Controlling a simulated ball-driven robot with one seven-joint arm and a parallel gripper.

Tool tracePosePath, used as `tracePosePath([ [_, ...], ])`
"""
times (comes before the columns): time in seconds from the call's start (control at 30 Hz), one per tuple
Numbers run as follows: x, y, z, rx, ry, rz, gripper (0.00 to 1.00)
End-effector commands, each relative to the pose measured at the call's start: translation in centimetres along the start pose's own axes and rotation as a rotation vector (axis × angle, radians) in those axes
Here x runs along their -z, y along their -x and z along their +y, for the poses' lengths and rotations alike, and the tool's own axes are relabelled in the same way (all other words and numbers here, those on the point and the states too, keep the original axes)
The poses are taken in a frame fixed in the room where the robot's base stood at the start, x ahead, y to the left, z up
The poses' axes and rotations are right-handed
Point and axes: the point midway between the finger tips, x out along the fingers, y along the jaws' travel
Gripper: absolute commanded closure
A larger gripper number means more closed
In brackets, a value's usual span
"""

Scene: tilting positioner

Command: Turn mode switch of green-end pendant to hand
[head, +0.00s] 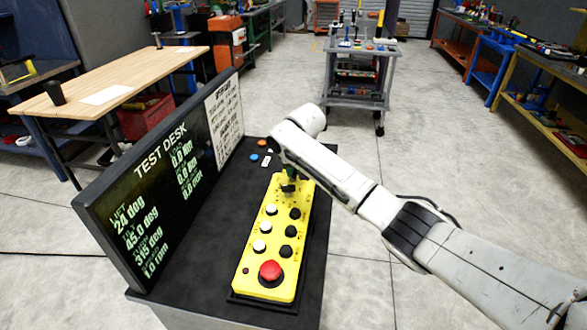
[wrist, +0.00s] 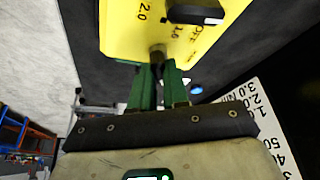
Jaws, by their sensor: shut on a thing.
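A yellow pendant (head: 276,231) lies on the dark desk, with white and black buttons and a red mushroom button (head: 270,272) at its near end. My gripper (head: 289,180) is at the far end. The green fingers of my gripper (wrist: 159,68) are closed around a small dark stub (wrist: 157,51) at the pendant's edge. I cannot tell whether this stub is the mode switch. The hand hides part of this end.
A black display panel (head: 160,175) reading "TEST DESK" stands along the left of the dark desk (head: 215,235). Small blue and orange parts (head: 262,142) lie beyond the pendant. A wooden workbench (head: 150,75) and a grey trolley (head: 355,75) stand farther back. Open floor lies right.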

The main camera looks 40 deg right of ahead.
Motion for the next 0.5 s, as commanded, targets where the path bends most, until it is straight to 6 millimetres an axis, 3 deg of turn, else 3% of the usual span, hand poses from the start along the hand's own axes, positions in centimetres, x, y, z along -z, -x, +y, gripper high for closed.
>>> tracePosePath([
  [0.27,-0.02,0.05,0.01,0.039,0.089,-0.002,1.0],
  [0.5,-0.03,-0.04,0.11,0.113,0.266,-0.002,1.0],
])
